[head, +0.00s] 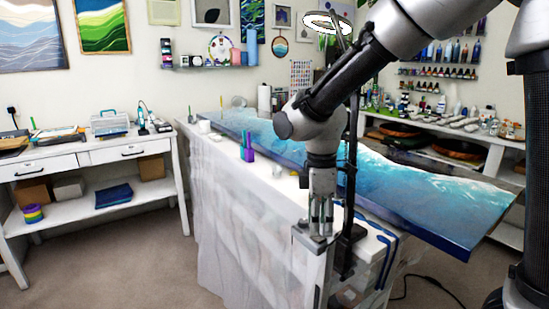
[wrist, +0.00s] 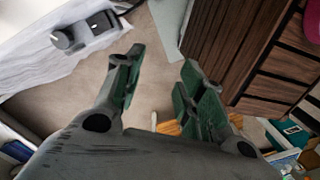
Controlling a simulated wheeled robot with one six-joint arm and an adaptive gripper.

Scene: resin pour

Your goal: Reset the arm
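My arm reaches in from the upper right in the head view and bends down near the front end of the cloth-covered table (head: 240,215). My gripper (head: 318,232) points downward there. In the wrist view my gripper (wrist: 160,68) is open, its two green-padded fingers well apart. Only the beige floor (wrist: 160,100) shows between the fingers, and nothing is held.
A long blue and white resin panel (head: 430,195) lies on the table behind my arm. A ring lamp (head: 328,22) stands close beside the arm. A white desk (head: 95,150) is at the left, with open floor (head: 150,255) in front. A dark wooden cabinet (wrist: 235,45) shows in the wrist view.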

